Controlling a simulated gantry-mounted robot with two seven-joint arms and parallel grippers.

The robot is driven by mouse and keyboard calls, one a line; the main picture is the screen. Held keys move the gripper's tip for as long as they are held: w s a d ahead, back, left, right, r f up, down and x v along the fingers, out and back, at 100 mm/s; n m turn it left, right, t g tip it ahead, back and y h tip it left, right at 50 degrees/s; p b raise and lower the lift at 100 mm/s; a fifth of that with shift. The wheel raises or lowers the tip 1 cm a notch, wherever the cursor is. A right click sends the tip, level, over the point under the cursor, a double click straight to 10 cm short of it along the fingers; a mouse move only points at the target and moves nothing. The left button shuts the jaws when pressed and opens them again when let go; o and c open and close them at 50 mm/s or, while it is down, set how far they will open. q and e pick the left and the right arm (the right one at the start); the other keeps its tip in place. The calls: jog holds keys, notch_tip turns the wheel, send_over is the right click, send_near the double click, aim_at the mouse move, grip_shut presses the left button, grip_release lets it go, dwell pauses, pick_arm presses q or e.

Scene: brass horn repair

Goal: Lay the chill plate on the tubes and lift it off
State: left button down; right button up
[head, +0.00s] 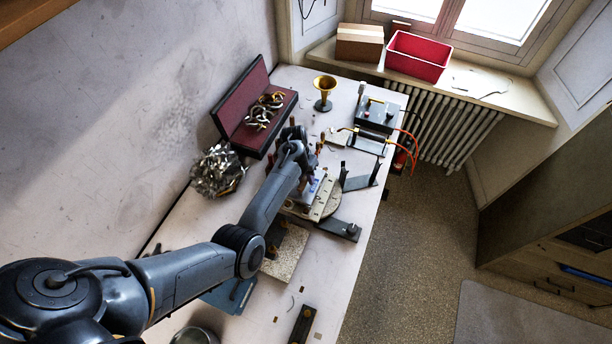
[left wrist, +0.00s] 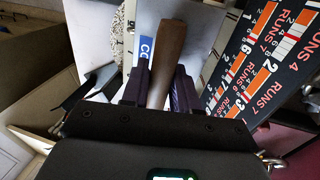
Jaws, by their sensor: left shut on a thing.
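My left gripper (left wrist: 158,88) is shut on a brown handle-like bar (left wrist: 168,55) in the left wrist view. I take this bar to be the chill plate's handle. A pale surface with a blue label reading "CO" (left wrist: 144,48) shows just behind it; the rest of the label is hidden. In the head view my left arm reaches over the bench to the work fixture (head: 332,203), and its wrist hides the fingertips and much of the fixture. I cannot make out the tubes, or whether the plate touches them. My right gripper is not in view.
An open red-lined case (head: 222,116) holds brass parts beside a silvery tangled heap (head: 217,170). A brass cup (head: 324,90) and a grey box unit with red hoses (head: 377,116) stand farther back. A speckled slab (head: 290,255) lies nearer. The bench's right edge is close to the fixture.

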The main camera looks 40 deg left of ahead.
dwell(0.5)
pick_arm(q)
jog(key=shift+f, duration=0.3)
jog(key=shift+r, duration=0.15)
dwell(1.0)
notch_tip(320, 180, up, 7)
jog(key=p, duration=0.7)
jog(key=shift+p, duration=0.3)
jog(key=shift+r+p, duration=0.8)
jog(key=shift+r, duration=0.1)
